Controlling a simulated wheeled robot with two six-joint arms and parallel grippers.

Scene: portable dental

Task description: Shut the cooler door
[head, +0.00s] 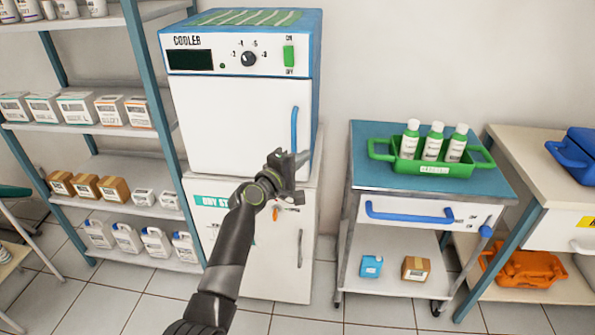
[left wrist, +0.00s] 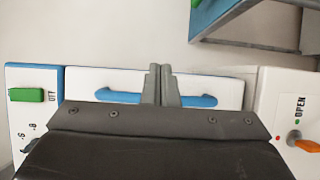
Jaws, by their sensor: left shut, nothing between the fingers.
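The cooler (head: 240,60) is a white box with a blue top and side, a dial and a green switch. Its white door (head: 225,120) looks flush with the front or nearly so; I cannot tell whether a small gap is left. A blue vertical handle (head: 294,128) is on the door's right side. My left gripper (head: 288,158) is at the door's lower right, by the handle's lower end. In the left wrist view its fingers (left wrist: 163,85) are together and empty, in front of the blue handle (left wrist: 200,101). Contact with the door is unclear. My right gripper is out of view.
The cooler stands on a white cabinet (head: 265,260) with an orange knob. A shelf rack (head: 150,85) with boxes and bottles is close on the left. A teal-topped cart (head: 365,165) holding a green tray (head: 380,152) of bottles stands at right, with floor between.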

